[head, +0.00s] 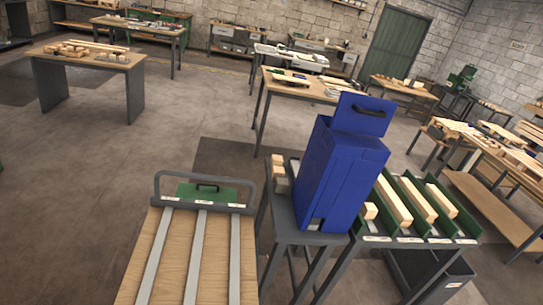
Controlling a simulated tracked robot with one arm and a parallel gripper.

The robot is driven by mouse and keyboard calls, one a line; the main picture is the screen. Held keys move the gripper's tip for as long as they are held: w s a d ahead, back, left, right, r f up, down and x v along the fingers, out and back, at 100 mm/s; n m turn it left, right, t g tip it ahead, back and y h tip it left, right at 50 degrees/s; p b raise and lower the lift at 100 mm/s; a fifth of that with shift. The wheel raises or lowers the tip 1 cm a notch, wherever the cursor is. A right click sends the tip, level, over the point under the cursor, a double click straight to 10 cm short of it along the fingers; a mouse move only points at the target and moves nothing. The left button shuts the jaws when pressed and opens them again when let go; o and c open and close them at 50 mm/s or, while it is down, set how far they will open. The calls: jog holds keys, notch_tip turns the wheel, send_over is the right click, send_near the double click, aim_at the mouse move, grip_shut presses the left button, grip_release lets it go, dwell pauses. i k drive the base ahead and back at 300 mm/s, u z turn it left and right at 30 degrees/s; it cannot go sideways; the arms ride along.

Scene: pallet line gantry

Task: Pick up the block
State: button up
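Which block the task means is not clear from this view. Small pale wooden blocks (278,166) lie on the grey stand, left of a tall blue box. Another short wooden block (370,210) sits in the left lane of the green-sided rack, beside the blue box. Longer wooden bars (417,201) lie sloping in the rack's lanes. My gripper does not show in this view.
The tall blue box (338,180) with a black handle covers part of the grey stand (288,231). A wooden table (178,270) with metal strips fills the lower left. Workbenches (80,59) stand farther back. Open floor (75,190) lies at left.

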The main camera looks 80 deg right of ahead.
aim_at(276, 161)
jog(key=u, duration=0.05)
jog(key=i, duration=4.15)
jog(key=z, duration=2.9)
jog(key=i, duration=1.15)
jog(key=z, duration=0.05)
